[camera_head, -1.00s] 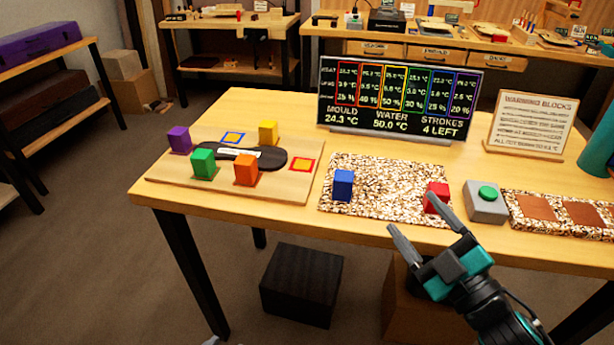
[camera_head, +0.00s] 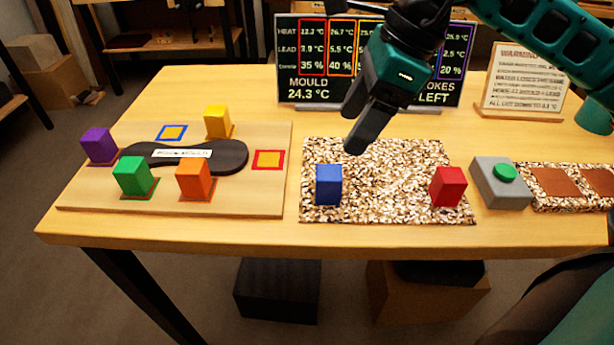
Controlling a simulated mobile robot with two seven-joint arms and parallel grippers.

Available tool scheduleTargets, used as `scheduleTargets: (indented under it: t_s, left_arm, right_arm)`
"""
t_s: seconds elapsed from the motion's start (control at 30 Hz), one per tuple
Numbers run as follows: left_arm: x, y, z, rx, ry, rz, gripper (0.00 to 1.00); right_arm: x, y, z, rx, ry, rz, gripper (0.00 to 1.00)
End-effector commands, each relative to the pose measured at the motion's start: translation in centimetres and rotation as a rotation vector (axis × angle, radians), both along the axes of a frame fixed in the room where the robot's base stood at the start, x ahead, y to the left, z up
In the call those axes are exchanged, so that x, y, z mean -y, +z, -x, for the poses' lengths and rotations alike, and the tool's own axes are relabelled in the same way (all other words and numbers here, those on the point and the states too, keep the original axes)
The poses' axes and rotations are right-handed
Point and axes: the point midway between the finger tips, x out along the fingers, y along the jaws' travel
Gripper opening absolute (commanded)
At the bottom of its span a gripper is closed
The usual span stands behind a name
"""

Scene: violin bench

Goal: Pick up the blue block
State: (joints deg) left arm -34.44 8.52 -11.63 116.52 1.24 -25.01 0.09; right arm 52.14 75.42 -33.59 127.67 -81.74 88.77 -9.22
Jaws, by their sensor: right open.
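The blue block (camera_head: 328,185) stands upright on the left part of a speckled cork-like mat (camera_head: 385,205). A red block (camera_head: 448,187) stands at the right of the same mat. My right gripper (camera_head: 362,128) hangs above the back of the mat, pointing down, to the right of and above the blue block in the picture. It is open, with nothing between its fingers, and apart from the block. My left gripper is not in view.
A wooden board (camera_head: 240,203) at the left bears purple, green, orange and yellow blocks around a dark mould (camera_head: 230,157). A display (camera_head: 300,85) stands behind the mat, partly hidden by my right arm. A grey box with a green button (camera_head: 500,183) stands at right.

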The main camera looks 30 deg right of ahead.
Motion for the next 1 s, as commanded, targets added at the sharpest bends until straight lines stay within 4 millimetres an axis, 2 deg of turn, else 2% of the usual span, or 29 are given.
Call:
scheduleTargets:
  t_s: [0.3,0.57,0.8,1.0]
  left_arm:
    - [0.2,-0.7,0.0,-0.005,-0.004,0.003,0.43]
    - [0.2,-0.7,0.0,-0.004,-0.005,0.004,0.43]
    - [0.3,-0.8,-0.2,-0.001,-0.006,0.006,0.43]
    - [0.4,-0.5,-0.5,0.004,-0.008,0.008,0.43]
  right_arm:
    - [-1.9,-5.4,-1.0,-0.004,0.003,-0.005,0.72]
    - [-2.6,-7.3,-1.3,-0.004,0.003,-0.005,0.72]
    - [-3.4,-10.8,-1.7,-0.005,0.003,-0.006,0.72]
    - [-3.7,-11.7,-1.9,-0.002,0.001,-0.006,0.72]
